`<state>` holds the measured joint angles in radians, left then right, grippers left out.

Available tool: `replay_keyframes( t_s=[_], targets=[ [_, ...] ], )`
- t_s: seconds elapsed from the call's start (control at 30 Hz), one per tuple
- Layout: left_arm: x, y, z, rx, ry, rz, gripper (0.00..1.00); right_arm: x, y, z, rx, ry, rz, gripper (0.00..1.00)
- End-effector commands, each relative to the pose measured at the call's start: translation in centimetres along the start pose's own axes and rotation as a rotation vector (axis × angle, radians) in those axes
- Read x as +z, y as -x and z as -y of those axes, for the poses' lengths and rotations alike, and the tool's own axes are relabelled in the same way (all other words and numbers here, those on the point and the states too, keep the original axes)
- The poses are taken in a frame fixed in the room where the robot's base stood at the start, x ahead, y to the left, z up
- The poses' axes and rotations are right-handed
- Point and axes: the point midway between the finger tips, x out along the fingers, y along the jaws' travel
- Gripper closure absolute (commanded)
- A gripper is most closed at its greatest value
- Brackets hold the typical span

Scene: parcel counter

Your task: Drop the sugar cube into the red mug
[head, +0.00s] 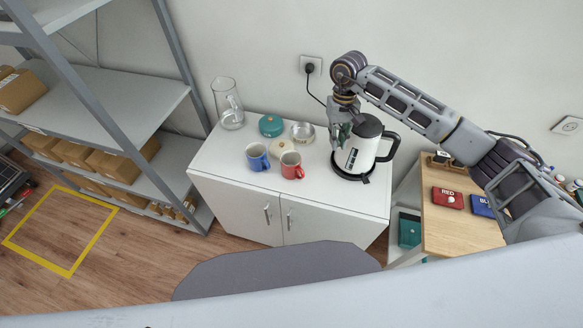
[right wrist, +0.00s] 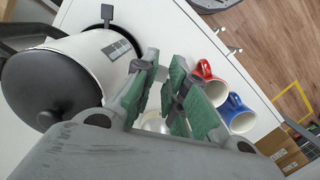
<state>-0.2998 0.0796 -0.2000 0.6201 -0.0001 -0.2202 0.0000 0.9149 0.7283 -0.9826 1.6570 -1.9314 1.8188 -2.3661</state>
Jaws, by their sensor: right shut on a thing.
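The red mug (head: 291,167) stands upright on the white cabinet top, its open mouth showing; it is also in the right wrist view (right wrist: 214,90). My right gripper (head: 341,136) is above the cabinet, to the right of the red mug and beside the kettle. Its green-padded fingers (right wrist: 164,88) are closed in on something small, which the fingers hide. I cannot make out the sugar cube itself in either view. My left gripper is not in view.
A blue mug (head: 257,158) stands left of the red mug. A white kettle (head: 362,152) stands close to my right gripper.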

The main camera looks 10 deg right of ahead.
Motion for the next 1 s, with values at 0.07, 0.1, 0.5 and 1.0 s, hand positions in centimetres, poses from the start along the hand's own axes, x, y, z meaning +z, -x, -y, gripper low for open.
replay_keyframes(
  t_s=[0.07,0.1,0.5,1.0],
  targets=[
    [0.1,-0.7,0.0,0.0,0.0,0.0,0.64,-0.1,-0.8,0.1,0.0,0.002,0.001,0.93],
    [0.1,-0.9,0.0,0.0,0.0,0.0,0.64,-0.1,-1.0,0.1,0.0,0.002,0.001,0.93],
    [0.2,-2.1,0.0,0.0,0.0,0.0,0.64,-0.3,-2.1,0.1,0.001,0.001,0.001,0.93],
    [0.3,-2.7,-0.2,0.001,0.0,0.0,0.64,-0.4,-2.8,0.1,0.001,0.001,0.001,0.93]
  ],
)
